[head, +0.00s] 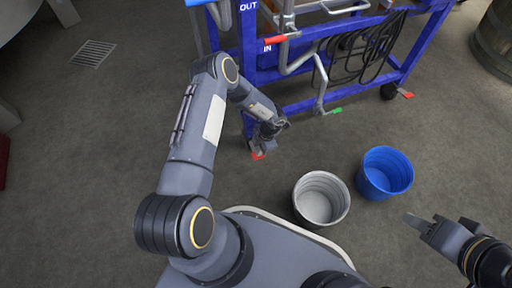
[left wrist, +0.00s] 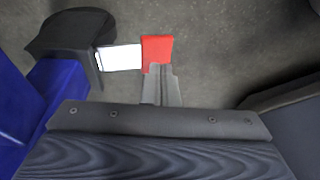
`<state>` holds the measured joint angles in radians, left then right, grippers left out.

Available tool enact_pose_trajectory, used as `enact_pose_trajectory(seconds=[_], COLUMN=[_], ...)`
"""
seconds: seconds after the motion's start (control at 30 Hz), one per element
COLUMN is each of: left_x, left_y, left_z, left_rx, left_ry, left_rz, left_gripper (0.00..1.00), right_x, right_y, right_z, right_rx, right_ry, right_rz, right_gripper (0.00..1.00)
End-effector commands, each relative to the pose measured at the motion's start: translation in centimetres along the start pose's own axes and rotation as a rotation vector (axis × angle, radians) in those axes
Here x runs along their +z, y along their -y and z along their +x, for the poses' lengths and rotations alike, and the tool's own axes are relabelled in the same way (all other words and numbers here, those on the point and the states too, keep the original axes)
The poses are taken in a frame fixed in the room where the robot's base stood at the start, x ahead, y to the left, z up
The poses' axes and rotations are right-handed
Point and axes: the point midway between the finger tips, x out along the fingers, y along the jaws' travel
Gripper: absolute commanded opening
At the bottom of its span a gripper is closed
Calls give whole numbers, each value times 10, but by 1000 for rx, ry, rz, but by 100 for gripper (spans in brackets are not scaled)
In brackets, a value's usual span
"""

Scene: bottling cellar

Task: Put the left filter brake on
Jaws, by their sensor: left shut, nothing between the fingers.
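The filter's blue frame (head: 312,103) stands at the top of the head view. A red brake pedal (head: 257,156) is at the lower end of its near left leg, and it also shows in the left wrist view (left wrist: 158,48) beside a dark caster wheel (left wrist: 66,31) and a pale metal bracket (left wrist: 121,58). My left gripper (head: 262,148) is shut and empty. Its fingertips (left wrist: 160,70) overlap the near edge of the red pedal in the wrist view; I cannot tell whether they touch. My right gripper (head: 413,220) is away at the lower right; its jaw opening is unclear.
A white bucket (head: 309,214) and a blue bucket (head: 364,184) stand on the floor right of my left arm. Pipes with a red handle (head: 275,40) and a green handle (head: 335,111) stick out of the frame. Another caster has a red pedal (head: 406,94).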

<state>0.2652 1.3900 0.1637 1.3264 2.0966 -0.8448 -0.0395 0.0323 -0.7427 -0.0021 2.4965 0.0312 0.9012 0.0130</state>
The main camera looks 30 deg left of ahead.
Motion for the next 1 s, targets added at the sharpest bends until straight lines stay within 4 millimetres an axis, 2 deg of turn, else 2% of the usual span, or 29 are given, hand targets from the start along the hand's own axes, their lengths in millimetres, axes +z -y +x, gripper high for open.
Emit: enact_pose_trajectory(seconds=[0.6, 1.0], left_x=[-13, -14], left_y=[0, 0], left_z=[-52, -54], left_rx=[0, 0], left_ry=[1, 0], left_rz=[0, 0], left_gripper=[0, 0], right_x=[-18, -19], right_y=[16, 17], right_z=[-36, -38], right_rx=[0, 0], right_ry=[0, 0], right_rz=[0, 0], right_gripper=[36, 36])
